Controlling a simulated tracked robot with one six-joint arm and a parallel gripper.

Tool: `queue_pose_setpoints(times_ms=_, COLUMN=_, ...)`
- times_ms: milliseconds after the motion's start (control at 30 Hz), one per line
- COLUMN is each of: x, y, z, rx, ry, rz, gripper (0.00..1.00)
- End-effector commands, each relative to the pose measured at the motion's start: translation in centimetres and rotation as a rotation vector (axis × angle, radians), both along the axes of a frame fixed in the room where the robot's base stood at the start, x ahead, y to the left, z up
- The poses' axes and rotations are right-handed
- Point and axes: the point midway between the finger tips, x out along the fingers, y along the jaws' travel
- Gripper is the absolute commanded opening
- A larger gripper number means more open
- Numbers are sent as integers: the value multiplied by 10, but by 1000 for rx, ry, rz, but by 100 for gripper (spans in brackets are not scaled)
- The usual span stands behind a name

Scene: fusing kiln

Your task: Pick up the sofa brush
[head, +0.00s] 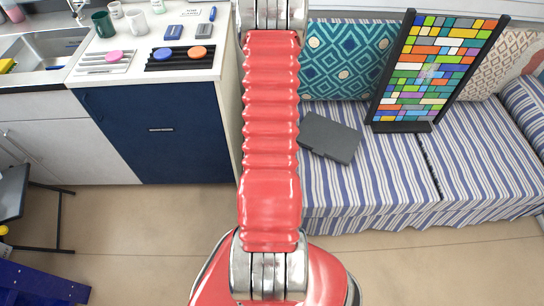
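I cannot make out a sofa brush anywhere in the head view. The blue-and-white striped sofa (385,183) fills the right side. A dark grey flat case or slab (330,138) lies on its seat, at the left end. My red arm runs up the middle of the picture and covers the sofa's left edge, so something there may be hidden. My gripper is out of the frame.
A stained-glass panel in a dark frame (436,70) leans on the sofa, between a teal cushion (345,57) and other cushions. A white counter (135,67) with mugs, a sink and small tools stands left. The floor (135,225) in front is mostly clear.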

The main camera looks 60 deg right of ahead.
Motion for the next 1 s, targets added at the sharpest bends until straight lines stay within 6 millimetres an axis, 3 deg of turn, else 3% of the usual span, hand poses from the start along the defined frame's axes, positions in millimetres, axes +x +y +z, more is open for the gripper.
queue_pose_setpoints(times_ms=533, x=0, y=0, z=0, rx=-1, ry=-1, rz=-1, gripper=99)
queue_pose_setpoints(times_ms=1000, x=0, y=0, z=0, rx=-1, ry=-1, rz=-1, gripper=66)
